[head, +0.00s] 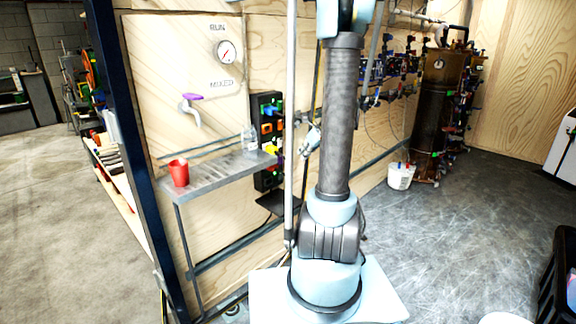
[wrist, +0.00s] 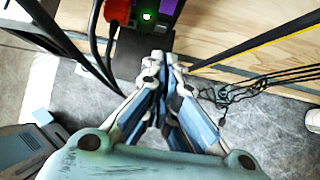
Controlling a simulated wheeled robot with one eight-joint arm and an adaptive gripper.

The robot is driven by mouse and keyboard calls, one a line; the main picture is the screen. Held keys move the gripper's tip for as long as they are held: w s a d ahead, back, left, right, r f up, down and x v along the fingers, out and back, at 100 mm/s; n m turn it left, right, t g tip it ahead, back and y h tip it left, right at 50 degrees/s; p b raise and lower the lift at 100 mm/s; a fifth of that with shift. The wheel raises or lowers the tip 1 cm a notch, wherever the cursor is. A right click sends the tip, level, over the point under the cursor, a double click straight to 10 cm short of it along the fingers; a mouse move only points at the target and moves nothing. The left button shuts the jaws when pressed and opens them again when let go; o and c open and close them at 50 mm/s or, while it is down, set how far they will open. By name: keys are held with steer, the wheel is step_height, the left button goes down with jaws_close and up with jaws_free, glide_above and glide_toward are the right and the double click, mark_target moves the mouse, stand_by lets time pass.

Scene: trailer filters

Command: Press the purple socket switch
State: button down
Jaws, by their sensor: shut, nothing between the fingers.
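A black socket panel (head: 264,182) with coloured sockets hangs on the plywood wall, left of my arm in the head view. In the wrist view, a purple socket unit (wrist: 168,6) shows at the top edge, partly cut off. I cannot make out the switch itself clearly. My gripper (wrist: 163,58) is shut and empty. In the picture its fingertips are just below the purple unit, over a black part; I see no contact with the purple.
A red plug (wrist: 118,12) with black cables is left of the green light. Thin black cables (wrist: 235,92) lie at the right. A metal shelf (head: 215,178) with a red cup (head: 179,172) and a clear bottle (head: 249,141) stands left of the panel.

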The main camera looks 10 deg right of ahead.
mark_target(280, 160)
steer(key=shift+w+f, duration=0.1)
steer(key=w+a+r+x, duration=0.1)
steer(key=x, duration=1.1)
steer(key=shift+w+a, duration=0.3)
steer(key=shift+w, duration=0.2)
steer(key=shift+r, duration=0.15)
steer(key=shift+w+a, duration=0.15)
steer(key=shift+w, duration=0.05)
